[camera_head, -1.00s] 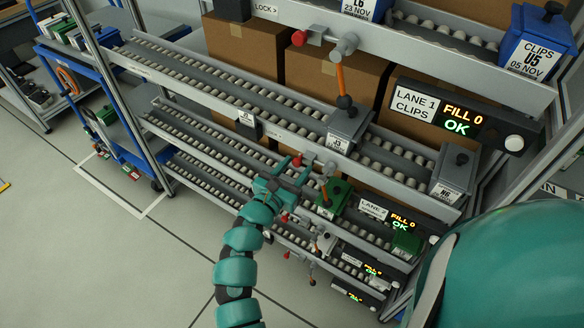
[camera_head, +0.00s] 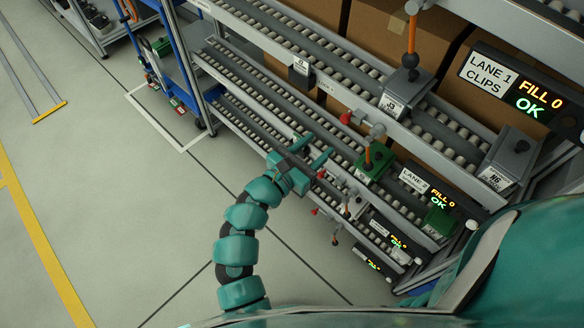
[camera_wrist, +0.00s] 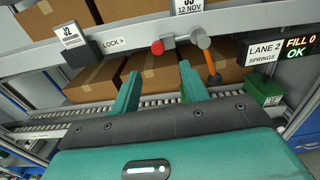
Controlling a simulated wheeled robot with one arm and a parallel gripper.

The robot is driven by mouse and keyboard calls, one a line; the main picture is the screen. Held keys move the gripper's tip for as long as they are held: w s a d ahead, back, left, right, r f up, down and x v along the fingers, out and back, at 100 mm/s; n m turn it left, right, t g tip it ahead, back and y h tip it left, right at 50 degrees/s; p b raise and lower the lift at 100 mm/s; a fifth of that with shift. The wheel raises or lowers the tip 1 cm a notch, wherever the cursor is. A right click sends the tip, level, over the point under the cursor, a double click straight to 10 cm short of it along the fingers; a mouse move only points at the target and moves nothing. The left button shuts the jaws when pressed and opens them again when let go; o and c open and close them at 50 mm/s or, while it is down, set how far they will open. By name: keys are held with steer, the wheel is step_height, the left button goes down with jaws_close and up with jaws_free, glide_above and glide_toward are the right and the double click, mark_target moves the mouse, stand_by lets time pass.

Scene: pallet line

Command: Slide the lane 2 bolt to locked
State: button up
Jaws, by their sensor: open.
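The lane 2 bolt has a red knob (camera_wrist: 157,47) at the left end of a short grey rod on the rail, with a grey fitting (camera_wrist: 201,38) and an orange handle (camera_wrist: 209,64) at its right. In the head view the red knob (camera_head: 346,118) is up and right of my gripper (camera_head: 313,150). In the wrist view my gripper (camera_wrist: 160,73) is open and empty, its fingertips either side of and below the knob, apart from it. A "LOCK >" label (camera_wrist: 113,42) is left of the knob. The lane 2 sign (camera_wrist: 264,53) reads "SPRINGS".
Roller lanes (camera_head: 255,85) and steel rails lie close around the gripper. A green bin (camera_head: 374,163) and a grey block labelled J2 (camera_wrist: 76,46) flank the bolt. Cardboard boxes (camera_wrist: 55,14) stand behind. Open floor (camera_head: 110,200) is at the left.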

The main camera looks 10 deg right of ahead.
steer(key=v, duration=0.7)
steer(key=shift+s+a+b, duration=0.25)
steer(key=shift+a+b, duration=0.05)
